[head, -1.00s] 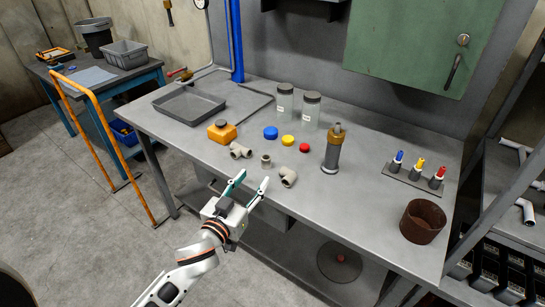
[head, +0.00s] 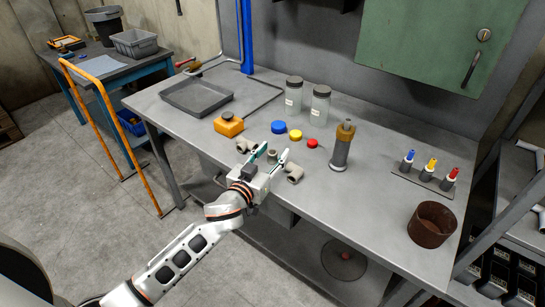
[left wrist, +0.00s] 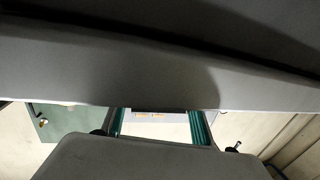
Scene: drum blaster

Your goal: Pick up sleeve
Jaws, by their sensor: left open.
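The sleeve (head: 272,157), a small grey-beige pipe coupling, stands on the workbench between two pipe elbows. My left gripper (head: 271,151) is open, with its two green-tipped fingers either side of the sleeve in the head view. I cannot tell how far the fingers are above or in front of it. No contact shows. In the left wrist view the two fingers (left wrist: 160,125) are spread, and a large grey surface fills the upper part; the sleeve does not show there. My right gripper is not in view.
One elbow (head: 245,144) lies left of the fingers, another (head: 294,174) close on the right. Behind are blue (head: 279,127), yellow (head: 295,135) and red (head: 312,143) caps. A standing grey-and-orange cylinder (head: 341,147) is farther right. The front right bench (head: 345,205) is clear.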

